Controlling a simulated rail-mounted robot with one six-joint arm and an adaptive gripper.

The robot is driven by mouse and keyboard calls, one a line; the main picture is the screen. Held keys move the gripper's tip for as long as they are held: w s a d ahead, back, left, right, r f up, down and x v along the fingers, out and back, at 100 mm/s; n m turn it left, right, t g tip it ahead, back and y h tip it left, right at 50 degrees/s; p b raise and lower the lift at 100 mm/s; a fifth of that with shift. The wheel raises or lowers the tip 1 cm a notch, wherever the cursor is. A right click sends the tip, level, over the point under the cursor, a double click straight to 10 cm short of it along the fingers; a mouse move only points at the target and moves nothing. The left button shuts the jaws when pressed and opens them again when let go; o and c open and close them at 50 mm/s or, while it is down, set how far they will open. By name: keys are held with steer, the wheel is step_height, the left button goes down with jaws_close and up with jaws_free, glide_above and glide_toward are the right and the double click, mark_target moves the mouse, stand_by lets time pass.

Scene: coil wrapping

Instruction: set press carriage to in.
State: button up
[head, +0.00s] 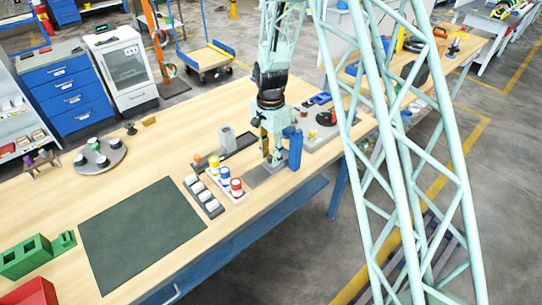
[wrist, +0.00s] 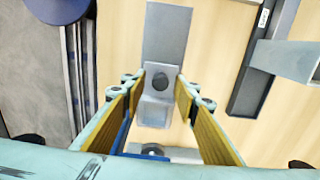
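The press carriage appears to be the grey metal block with a dark round knob (wrist: 158,82) in the wrist view. It sits at the end of a flat grey plate (wrist: 166,32). My gripper (wrist: 160,80) has its two yellow-padded fingers apart, one on each side of this block. I cannot tell whether the pads touch it. In the head view my gripper (head: 270,150) points down over the grey plate (head: 262,176) near the table's front edge, and the carriage is mostly hidden behind the fingers.
A blue upright block (head: 295,150) stands close to the right of my gripper. A dark tray (head: 237,146) with a grey block lies behind. A dark green mat (head: 140,232) covers the front left.

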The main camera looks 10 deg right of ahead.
step_height(320, 180, up, 12)
stand_by(0.9)
steer(key=shift+f, duration=0.1)
stand_by(0.4)
steer(key=s+d+r+n+t+b, duration=0.1)
steer(key=s+d+r+n+b, duration=0.15)
steer(key=s+r, duration=0.75)
steer(key=s+d+r+n+t+b, duration=0.1)
steer(key=s+d+r+n+b, duration=0.15)
steer(key=s+r, duration=0.8)
steer(key=s+d+r+n+t+b, duration=0.1)
steer(key=s+n, duration=0.2)
steer(key=s, duration=1)
steer(key=s+d+r+n+t+b, duration=0.1)
steer(key=s+d+n+b, duration=0.1)
steer(key=s, duration=1.1)
steer(key=shift+s+n, duration=0.25)
steer(key=shift+n, duration=0.65)
